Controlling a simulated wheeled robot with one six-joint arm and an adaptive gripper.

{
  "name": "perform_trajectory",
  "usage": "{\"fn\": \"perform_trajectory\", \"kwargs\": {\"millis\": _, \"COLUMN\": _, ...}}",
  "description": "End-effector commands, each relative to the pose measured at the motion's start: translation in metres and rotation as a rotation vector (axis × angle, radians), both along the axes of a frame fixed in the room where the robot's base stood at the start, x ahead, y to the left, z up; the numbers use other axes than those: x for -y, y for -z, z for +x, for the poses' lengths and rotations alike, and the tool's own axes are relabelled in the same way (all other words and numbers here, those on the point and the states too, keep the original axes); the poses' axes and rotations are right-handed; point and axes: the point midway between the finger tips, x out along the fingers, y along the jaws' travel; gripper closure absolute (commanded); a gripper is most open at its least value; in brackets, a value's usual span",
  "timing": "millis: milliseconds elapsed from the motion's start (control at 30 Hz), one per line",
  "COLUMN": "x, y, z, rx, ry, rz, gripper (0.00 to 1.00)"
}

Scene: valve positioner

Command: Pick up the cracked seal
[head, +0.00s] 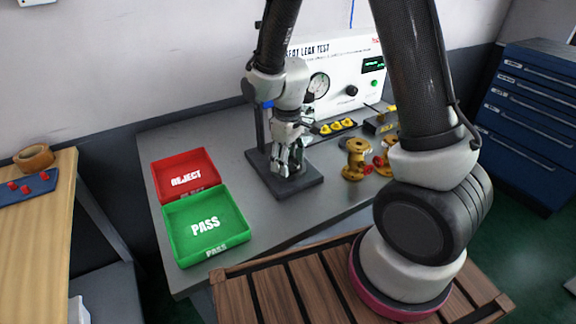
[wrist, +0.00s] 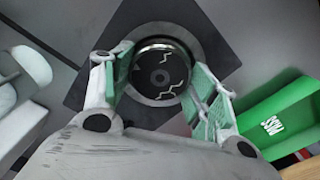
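The cracked seal (wrist: 161,72) is a dark round disc with pale jagged crack lines and a small centre hole. In the wrist view it lies in a round ring on a dark square base plate (wrist: 88,88). My gripper (wrist: 160,82) is open, with one green-padded finger to each side of the seal. A small gap seems to show on each side, but I cannot tell how far the fingertips reach down. In the head view my gripper (head: 290,158) points down over the base plate (head: 312,184) and hides the seal.
A red REJECT tray (head: 184,160) and a green PASS tray (head: 240,236) stand at the bench's left. The leak test panel (head: 338,75) stands behind my gripper. Brass valve parts (head: 354,160) are close on the right. A post (head: 262,130) rises from the plate's back.

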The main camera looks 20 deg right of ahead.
Motion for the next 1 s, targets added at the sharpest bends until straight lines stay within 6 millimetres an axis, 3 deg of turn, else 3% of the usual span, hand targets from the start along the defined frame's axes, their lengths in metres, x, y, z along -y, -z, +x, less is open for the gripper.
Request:
{"fn": "perform_trajectory", "kwargs": {"millis": 33, "x": 0.000, "y": 0.000, "z": 0.000, "rx": 0.000, "ry": 0.000, "rz": 0.000, "gripper": 0.60}}
{"fn": "perform_trajectory", "kwargs": {"millis": 133, "x": 0.000, "y": 0.000, "z": 0.000, "rx": 0.000, "ry": 0.000, "rz": 0.000, "gripper": 0.78}}
{"fn": "perform_trajectory", "kwargs": {"millis": 167, "x": 0.000, "y": 0.000, "z": 0.000, "rx": 0.001, "ry": 0.000, "rz": 0.001, "gripper": 0.79}}
{"fn": "perform_trajectory", "kwargs": {"millis": 567, "x": 0.000, "y": -0.011, "z": 0.001, "rx": 0.003, "ry": 0.000, "rz": 0.001, "gripper": 0.79}}
{"fn": "perform_trajectory", "kwargs": {"millis": 733, "x": -0.001, "y": -0.042, "z": 0.002, "rx": 0.007, "ry": 0.000, "rz": 0.003, "gripper": 0.79}}
{"fn": "perform_trajectory", "kwargs": {"millis": 1000, "x": -0.001, "y": -0.132, "z": 0.002, "rx": 0.008, "ry": 0.000, "rz": 0.004, "gripper": 0.79}}
